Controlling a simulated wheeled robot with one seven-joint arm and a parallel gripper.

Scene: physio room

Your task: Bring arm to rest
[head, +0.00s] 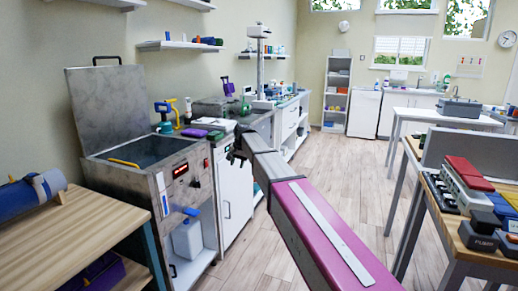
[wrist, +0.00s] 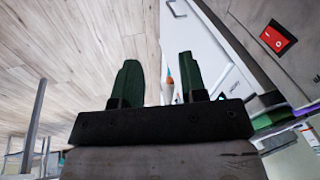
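My gripper (wrist: 159,82) shows in the wrist view with two dark green fingers set well apart. Nothing is held between them. In the head view my arm reaches forward from the bottom right, with a magenta link nearest. The small dark gripper (head: 236,147) at its far end is in front of the counter and cabinet, apart from them as far as I can tell.
A steel tank (head: 130,163) with its lid up stands at left. A wooden bench (head: 75,225) is at front left, and a table (head: 478,255) with boxes at right. White cabinets (head: 233,192) stand beyond the tank. The floor (head: 335,180) in the middle is clear.

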